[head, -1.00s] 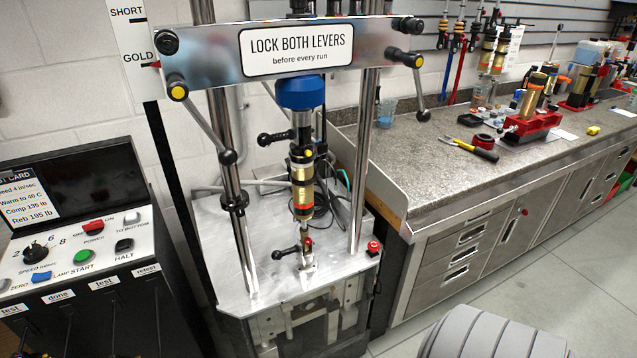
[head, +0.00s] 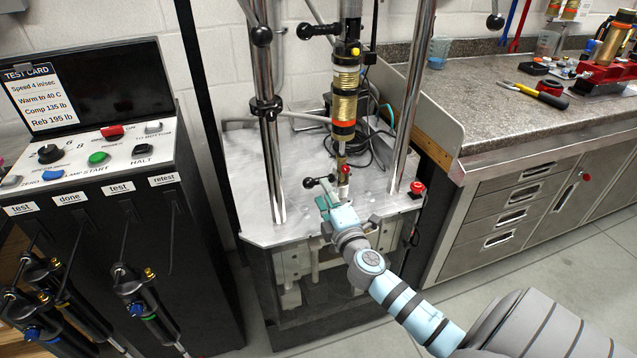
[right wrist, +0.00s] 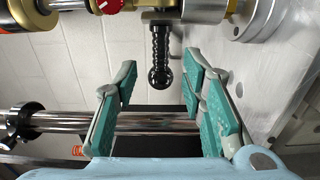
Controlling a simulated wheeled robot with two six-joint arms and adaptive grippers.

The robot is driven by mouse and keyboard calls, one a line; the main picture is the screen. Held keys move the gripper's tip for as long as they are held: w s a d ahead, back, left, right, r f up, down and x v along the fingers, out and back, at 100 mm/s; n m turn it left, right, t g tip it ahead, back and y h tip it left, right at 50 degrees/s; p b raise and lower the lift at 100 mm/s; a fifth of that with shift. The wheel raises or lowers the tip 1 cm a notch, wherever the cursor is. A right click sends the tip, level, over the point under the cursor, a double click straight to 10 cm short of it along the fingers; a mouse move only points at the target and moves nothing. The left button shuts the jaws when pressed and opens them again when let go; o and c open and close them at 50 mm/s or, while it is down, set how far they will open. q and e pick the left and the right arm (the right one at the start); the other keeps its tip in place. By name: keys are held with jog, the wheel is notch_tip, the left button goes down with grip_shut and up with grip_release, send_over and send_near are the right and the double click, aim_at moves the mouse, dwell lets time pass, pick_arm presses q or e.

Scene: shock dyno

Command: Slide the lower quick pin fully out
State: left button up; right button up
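The lower quick pin (head: 318,182) sits in the fitting at the bottom of the shock (head: 344,95), its black handle pointing left in the head view. In the right wrist view its ribbed handle with a ball end (right wrist: 160,62) hangs from the metal fitting. My right gripper (head: 323,198) is just in front of and below the handle. In the right wrist view its green-padded fingers (right wrist: 159,85) are spread, with the ball end appearing between their tips and not touching either pad. My left gripper is not in view.
Chrome columns (head: 268,120) stand either side of the shock. A red button (head: 417,187) is at the right of the metal base plate (head: 255,205). The control cabinet (head: 100,150) stands left and the workbench (head: 500,130) right. An upper black-handled pin (head: 312,30) shows above.

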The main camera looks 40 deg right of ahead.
aim_at(318, 181)
jog(key=x, duration=0.6)
grip_shut()
